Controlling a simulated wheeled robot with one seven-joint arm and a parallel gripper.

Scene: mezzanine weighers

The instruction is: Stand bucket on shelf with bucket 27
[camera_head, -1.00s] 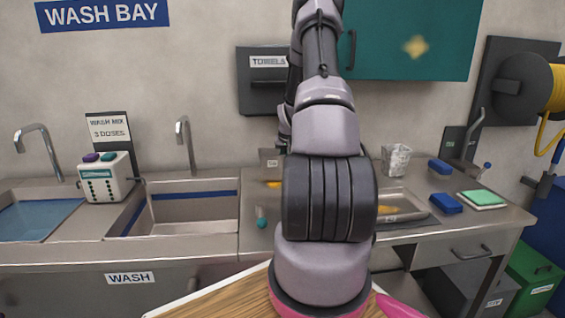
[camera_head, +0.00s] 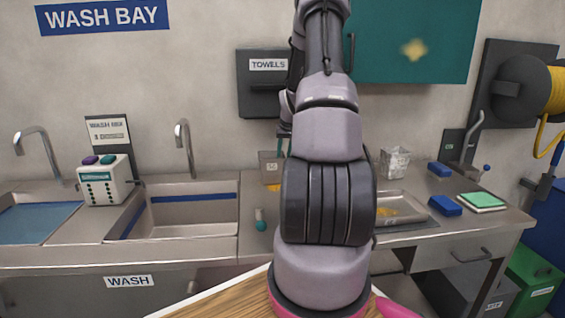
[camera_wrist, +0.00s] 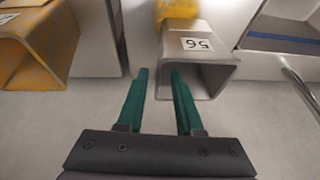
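My gripper (camera_wrist: 159,72) has two green fingers, spread apart with nothing held between them. In the wrist view a grey metal bucket (camera_wrist: 212,42) with a white number label lies just beyond the fingertips, its open mouth toward me. No bucket 27 or shelf can be identified.
A yellow-stained container (camera_wrist: 38,45) stands at the wrist view's left.

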